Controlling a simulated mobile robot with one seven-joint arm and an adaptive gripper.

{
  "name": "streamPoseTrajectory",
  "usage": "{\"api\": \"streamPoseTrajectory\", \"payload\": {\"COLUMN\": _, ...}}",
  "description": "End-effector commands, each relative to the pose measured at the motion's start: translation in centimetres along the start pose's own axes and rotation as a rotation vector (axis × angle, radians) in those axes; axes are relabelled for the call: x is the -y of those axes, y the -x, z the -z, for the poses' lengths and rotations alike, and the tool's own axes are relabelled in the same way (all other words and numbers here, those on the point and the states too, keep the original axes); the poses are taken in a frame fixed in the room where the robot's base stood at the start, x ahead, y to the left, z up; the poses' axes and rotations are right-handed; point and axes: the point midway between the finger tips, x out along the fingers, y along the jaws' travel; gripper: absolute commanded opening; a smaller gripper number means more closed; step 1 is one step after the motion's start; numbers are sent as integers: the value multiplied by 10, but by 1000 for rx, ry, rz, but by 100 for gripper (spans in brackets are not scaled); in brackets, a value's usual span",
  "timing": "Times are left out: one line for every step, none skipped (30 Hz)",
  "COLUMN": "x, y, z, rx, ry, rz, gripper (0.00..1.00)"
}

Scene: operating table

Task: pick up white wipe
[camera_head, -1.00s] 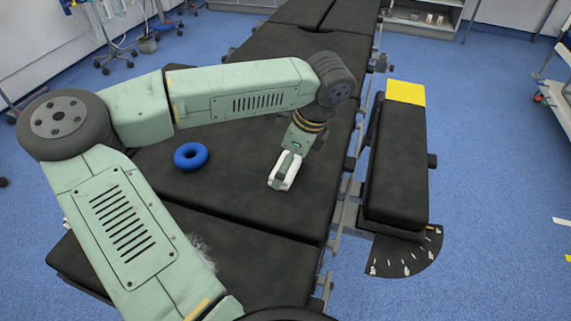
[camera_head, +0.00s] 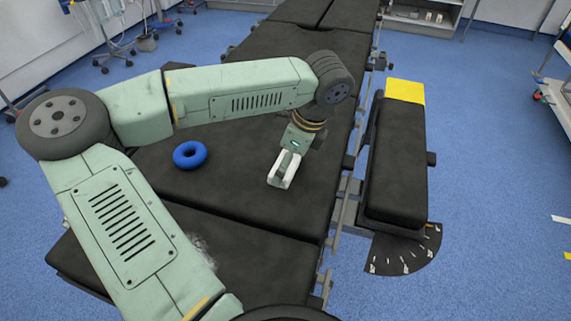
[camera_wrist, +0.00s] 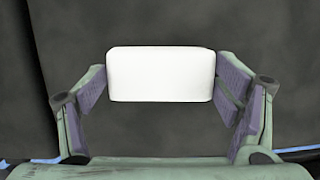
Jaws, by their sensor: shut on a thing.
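The white wipe is a white block with rounded edges. In the wrist view the wipe (camera_wrist: 160,75) lies crosswise between the two fingers of my gripper (camera_wrist: 161,78), with a purple-grey pad at each of its ends. My gripper is shut on it. In the head view my gripper (camera_head: 285,167) points down at the black operating table (camera_head: 240,190), and the white wipe (camera_head: 288,174) shows at its fingers, partly covered by them. I cannot tell whether the wipe still touches the table.
A blue ring (camera_head: 179,158) lies on the table to the left of my gripper. A padded side board (camera_head: 396,165) with a yellow end stands along the table's right side, with metal rails between. The table top around the wipe is clear.

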Motion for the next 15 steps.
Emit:
{"api": "streamPoseTrajectory", "payload": {"x": 0, "y": 0, "z": 0, "rx": 0, "ry": 0, "rz": 0, "gripper": 64}}
{"api": "streamPoseTrajectory", "payload": {"x": 0, "y": 1, "z": 0, "rx": 0, "ry": 0, "rz": 0, "gripper": 64}}
{"api": "streamPoseTrajectory", "payload": {"x": 0, "y": 2, "z": -1, "rx": 1, "ry": 1, "rz": 1, "gripper": 64}}
{"api": "streamPoseTrajectory", "payload": {"x": 0, "y": 3, "z": -1, "rx": 1, "ry": 1, "rz": 1, "gripper": 64}}
{"api": "streamPoseTrajectory", "payload": {"x": 0, "y": 4, "z": -2, "rx": 1, "ry": 2, "rz": 1, "gripper": 64}}
{"api": "streamPoseTrajectory", "payload": {"x": 0, "y": 7, "z": -3, "rx": 2, "ry": 2, "rz": 1, "gripper": 64}}
{"api": "streamPoseTrajectory", "payload": {"x": 0, "y": 9, "z": -4, "rx": 2, "ry": 2, "rz": 1, "gripper": 64}}
{"api": "streamPoseTrajectory", "payload": {"x": 0, "y": 12, "z": -4, "rx": 2, "ry": 2, "rz": 1, "gripper": 64}}
{"api": "streamPoseTrajectory", "payload": {"x": 0, "y": 16, "z": -6, "rx": 3, "ry": 1, "rz": 2, "gripper": 64}}
{"api": "streamPoseTrajectory", "payload": {"x": 0, "y": 20, "z": -7, "rx": 4, "ry": 2, "rz": 2, "gripper": 64}}
{"api": "streamPoseTrajectory", "payload": {"x": 0, "y": 23, "z": -8, "rx": 3, "ry": 2, "rz": 2, "gripper": 64}}
{"api": "streamPoseTrajectory", "payload": {"x": 1, "y": 29, "z": -10, "rx": 4, "ry": 4, "rz": 4, "gripper": 64}}
{"api": "streamPoseTrajectory", "payload": {"x": -1, "y": 33, "z": -11, "rx": 3, "ry": 3, "rz": 3, "gripper": 64}}
{"api": "streamPoseTrajectory", "payload": {"x": -9, "y": 32, "z": -9, "rx": 2, "ry": 1, "rz": 0, "gripper": 64}}
{"api": "streamPoseTrajectory", "payload": {"x": -18, "y": 33, "z": -7, "rx": 2, "ry": 0, "rz": 1, "gripper": 64}}
